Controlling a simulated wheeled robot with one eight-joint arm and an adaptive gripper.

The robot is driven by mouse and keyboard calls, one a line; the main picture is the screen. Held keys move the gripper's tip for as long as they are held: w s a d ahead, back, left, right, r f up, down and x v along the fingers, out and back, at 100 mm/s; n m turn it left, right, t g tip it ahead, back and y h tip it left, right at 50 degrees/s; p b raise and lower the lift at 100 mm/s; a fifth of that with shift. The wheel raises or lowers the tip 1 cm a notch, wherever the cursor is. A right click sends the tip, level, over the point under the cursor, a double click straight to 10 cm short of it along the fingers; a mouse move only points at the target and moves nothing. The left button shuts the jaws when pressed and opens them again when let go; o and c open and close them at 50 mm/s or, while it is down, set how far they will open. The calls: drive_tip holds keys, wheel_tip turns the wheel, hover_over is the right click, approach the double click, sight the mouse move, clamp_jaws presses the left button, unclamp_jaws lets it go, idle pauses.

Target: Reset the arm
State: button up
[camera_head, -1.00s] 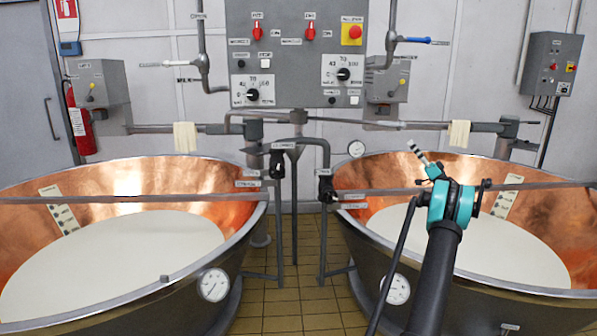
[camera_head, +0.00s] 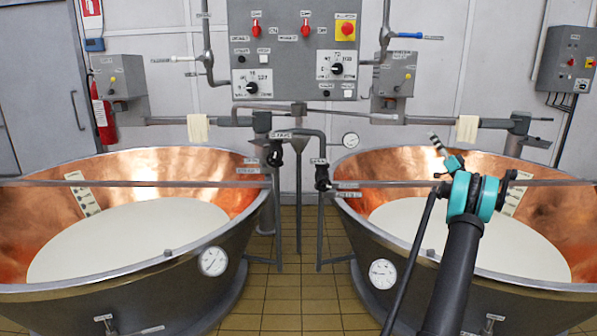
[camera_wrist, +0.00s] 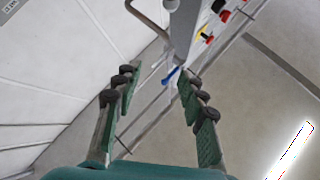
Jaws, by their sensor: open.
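My arm (camera_head: 457,275) rises at the right of the head view, in front of the right copper vat. Its teal joint (camera_head: 472,197) shows against the vat's rim and inside.
The left vat (camera_head: 225,235) and right vat (camera_head: 348,225) hold white liquid, with a tiled floor gap (camera_head: 290,265) between them. A grey control panel (camera_head: 290,25) hangs behind. Pipes and a horizontal bar (camera_head: 130,184) cross above the vats. A fire extinguisher (camera_head: 103,118) is at left.

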drive_tip(key=a+r+m+t+h, duration=0.1)
drive_tip(key=a+r+m+h, duration=0.2)
drive_tip(key=h, duration=0.4)
drive_tip(key=w+a+m+t+h, duration=0.1)
drive_tip(key=a+m+t+h, duration=0.1)
drive_tip(key=m+h, duration=0.35)
drive_tip(key=a+r+m+t+h, duration=0.1)
drive_tip(key=a+r+m+h, duration=0.2)
drive_tip(key=h, duration=0.5)
drive_tip(key=s+a+f+m+g+h, duration=0.2)
drive_tip(key=s+a+f+g, duration=0.3)
drive_tip(key=f, duration=0.1)
drive_tip(key=s+a+f+n+g+y, duration=0.1)
drive_tip(key=s+a+f+n+g, duration=0.2)
drive_tip(key=s, duration=1.4)
drive_tip(key=s+a+f+n+g+y, duration=0.2)
drive_tip(key=s+a+f+g, duration=0.5)
drive_tip(key=s+a+f, duration=0.5)
drive_tip(key=s+a+f+n+g+y, duration=0.1)
drive_tip(key=s+a+f+n+g, duration=0.2)
drive_tip(key=s+a+f, duration=0.5)
drive_tip(key=s+f+g, duration=0.1)
drive_tip(key=s+f, duration=1)
drive_tip(key=s, duration=0.3)
drive_tip(key=shift+a+f+n+g, duration=0.2)
drive_tip(key=shift+a+n+g, duration=0.1)
drive_tip(key=shift+n+g, duration=0.1)
drive_tip(key=shift+w+y, duration=0.1)
drive_tip(key=shift+y, duration=0.15)
